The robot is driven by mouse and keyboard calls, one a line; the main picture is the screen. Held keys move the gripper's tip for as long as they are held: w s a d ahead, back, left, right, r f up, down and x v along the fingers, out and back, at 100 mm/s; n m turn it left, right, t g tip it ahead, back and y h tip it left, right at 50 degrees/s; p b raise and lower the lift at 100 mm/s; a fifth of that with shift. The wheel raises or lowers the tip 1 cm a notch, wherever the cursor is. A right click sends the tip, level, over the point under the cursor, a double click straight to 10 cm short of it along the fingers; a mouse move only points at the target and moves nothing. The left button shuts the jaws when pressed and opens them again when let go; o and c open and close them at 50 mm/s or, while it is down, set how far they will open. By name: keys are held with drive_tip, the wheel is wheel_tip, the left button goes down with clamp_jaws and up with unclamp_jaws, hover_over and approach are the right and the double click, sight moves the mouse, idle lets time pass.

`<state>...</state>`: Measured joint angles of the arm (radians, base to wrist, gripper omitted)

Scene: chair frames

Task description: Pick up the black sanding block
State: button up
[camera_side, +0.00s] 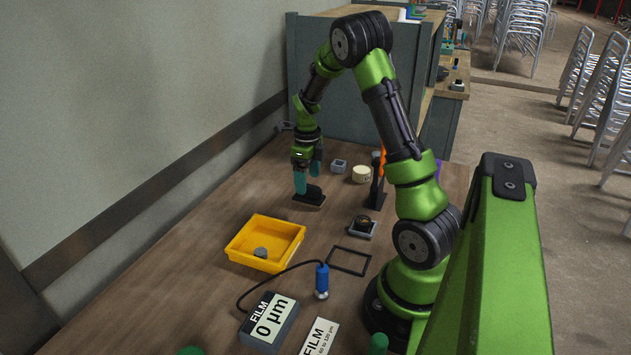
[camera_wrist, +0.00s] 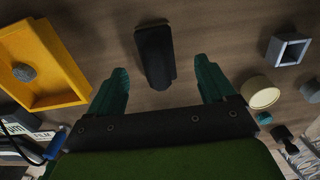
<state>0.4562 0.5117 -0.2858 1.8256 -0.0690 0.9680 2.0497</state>
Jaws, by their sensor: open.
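The black sanding block (camera_side: 309,196) lies on the wooden table below my gripper (camera_side: 308,181) in the side view. In the wrist view the block (camera_wrist: 155,55) is a dark, elongated shape near the top middle, slightly tilted. My gripper (camera_wrist: 160,88) has two teal fingers spread wide apart, with the block's near end between their tips in the picture. Nothing shows between the fingers as held. In the side view one finger overlaps the block, and whether they touch cannot be told.
A yellow tray (camera_side: 240,257) with a grey lump (camera_side: 261,253) stands nearer the camera. A small grey square box (camera_side: 339,166) and a cream round piece (camera_side: 361,174) are to the right. A black frame (camera_side: 349,272), a blue probe (camera_side: 321,281) and a film gauge box (camera_side: 269,321) lie in front.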

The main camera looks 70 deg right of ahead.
sight(309, 185)
drive_tip(key=f, duration=0.5)
drive_tip(key=shift+s+a+f, duration=0.1)
drive_tip(key=shift+s+a, duration=0.1)
drive_tip(key=shift+s, duration=0.05)
drive_tip(key=shift+c, duration=0.2)
drive_tip(key=c, duration=1.3)
drive_tip(key=shift+c, duration=0.2)
drive_tip(key=shift+r, duration=0.2)
drive_tip(key=shift+r, duration=0.3)
drive_tip(key=r, duration=0.3)
drive_tip(key=shift+s+a, duration=0.2)
drive_tip(key=shift+a, duration=0.05)
drive_tip(key=s+a, duration=0.3)
drive_tip(key=s, duration=0.1)
drive_tip(key=s+a, duration=0.3)
drive_tip(key=s, duration=0.1)
drive_tip(key=s+a+r, duration=0.1)
drive_tip(key=s+a, duration=0.2)
drive_tip(key=s, duration=0.1)
drive_tip(key=shift+a, duration=0.3)
